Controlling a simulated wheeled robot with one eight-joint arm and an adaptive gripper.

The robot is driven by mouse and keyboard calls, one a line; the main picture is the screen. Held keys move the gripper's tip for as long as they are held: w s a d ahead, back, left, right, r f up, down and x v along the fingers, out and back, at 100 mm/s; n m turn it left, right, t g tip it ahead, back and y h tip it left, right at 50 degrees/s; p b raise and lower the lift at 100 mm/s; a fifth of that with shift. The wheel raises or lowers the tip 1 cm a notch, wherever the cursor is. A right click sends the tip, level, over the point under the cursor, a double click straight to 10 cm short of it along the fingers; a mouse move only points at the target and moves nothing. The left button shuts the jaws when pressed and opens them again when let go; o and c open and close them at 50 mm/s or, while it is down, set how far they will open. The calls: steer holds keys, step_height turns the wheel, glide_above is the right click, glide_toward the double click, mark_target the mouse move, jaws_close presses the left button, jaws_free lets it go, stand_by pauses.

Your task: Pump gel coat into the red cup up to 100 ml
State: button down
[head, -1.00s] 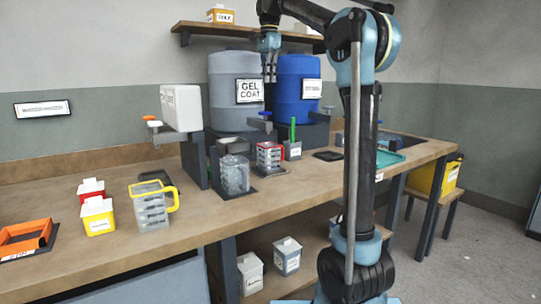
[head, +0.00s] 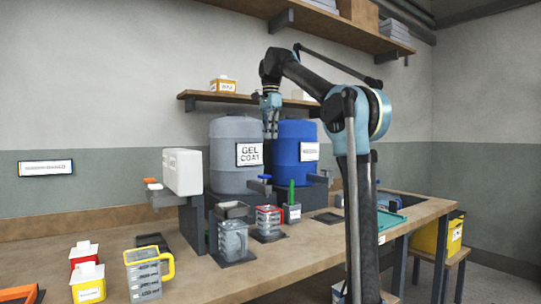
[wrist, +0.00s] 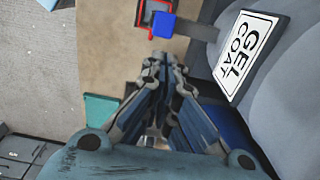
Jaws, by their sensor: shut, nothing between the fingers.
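The red cup (head: 268,221) is a clear measuring cup with a red rim and handle. It stands upright on the bench in front of the drums, and part of it shows at the top of the wrist view (wrist: 152,12). The grey drum (head: 232,178) is labelled GEL COAT. A tap with a blue handle (head: 264,178) sticks out above the red cup; the blue handle also shows in the wrist view (wrist: 163,25). My gripper (head: 270,138) is shut and empty, pointing down in front of the drums and above the tap. The level in the cup is too small to read.
A blue drum (head: 296,142) stands right of the grey one. A grey-rimmed cup (head: 232,240) stands left of the red cup, and a green-handled tool (head: 291,192) stands close on its right. A yellow-handled cup (head: 145,278) stands front left. A shelf (head: 225,97) runs behind my gripper.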

mark_target(270, 176)
step_height(270, 176, down, 13)
steer(key=shift+f, duration=0.2)
stand_by(0.4)
steer(key=shift+f, duration=0.15)
steer(key=shift+s+f, duration=0.1)
steer(key=shift+f, duration=1.6)
steer(key=shift+r, duration=0.1)
stand_by(0.9)
step_height(270, 176, up, 14)
stand_by(0.5)
stand_by(1.4)
